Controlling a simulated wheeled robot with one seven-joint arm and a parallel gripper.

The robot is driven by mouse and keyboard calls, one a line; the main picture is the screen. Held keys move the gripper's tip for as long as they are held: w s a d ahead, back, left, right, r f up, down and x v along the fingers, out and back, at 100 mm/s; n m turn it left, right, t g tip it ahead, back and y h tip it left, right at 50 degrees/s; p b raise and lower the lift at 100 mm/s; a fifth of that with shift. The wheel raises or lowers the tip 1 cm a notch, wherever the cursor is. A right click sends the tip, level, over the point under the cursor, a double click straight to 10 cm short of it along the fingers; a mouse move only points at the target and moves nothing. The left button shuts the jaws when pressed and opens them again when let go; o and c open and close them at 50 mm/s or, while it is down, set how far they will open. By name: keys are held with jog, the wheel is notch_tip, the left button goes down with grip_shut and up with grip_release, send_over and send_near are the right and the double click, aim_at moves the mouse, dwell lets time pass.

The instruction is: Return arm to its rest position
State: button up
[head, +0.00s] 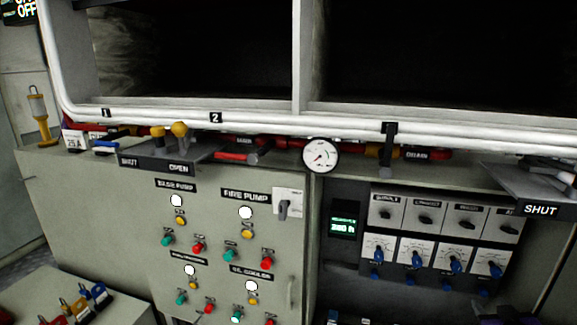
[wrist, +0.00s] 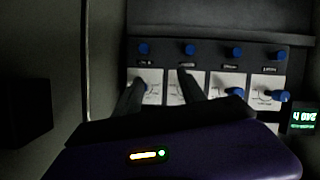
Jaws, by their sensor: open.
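My gripper (wrist: 161,80) shows in the wrist view with two dark fingers apart and nothing visible between them. Behind the fingertips is a panel with a row of white switch plates (wrist: 262,91) and blue knobs (wrist: 237,52). I cannot tell whether the fingers touch the panel. The purple body of my wrist fills the bottom of that view and hides what lies behind it.
A green display (head: 344,226) sits left of the knob panel. A grey cabinet with pump buttons (head: 232,255) stands at centre left. A round gauge (head: 320,155), white pipes (head: 260,123) and a "SHUT" plate (head: 540,210) line the ledge above. Open dark compartments are at the top.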

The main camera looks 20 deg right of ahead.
jog(key=s+a+f+n+t+y, duration=0.1)
jog(key=s+a+f, duration=0.25)
jog(key=a, duration=0.55)
jog(key=s+a+f+y, duration=0.1)
jog(key=s+a+f, duration=0.1)
jog(key=s+a, duration=0.45)
jog(key=s+a+f+n+t+y, duration=0.1)
jog(key=s+a+f, duration=0.15)
jog(key=a, duration=0.75)
jog(key=s+a+r+n+t+y, duration=0.1)
jog(key=s+a+r+y, duration=0.1)
jog(key=s+a+r, duration=0.4)
jog(key=s+a+r+n+y, duration=0.1)
jog(key=s+a+r+y, duration=0.2)
jog(key=s+a+r, duration=0.3)
jog(key=s+a, duration=0.5)
jog(key=s, duration=0.3)
jog(key=shift+s+a+r+t, duration=0.25)
jog(key=shift+r+t, duration=0.15)
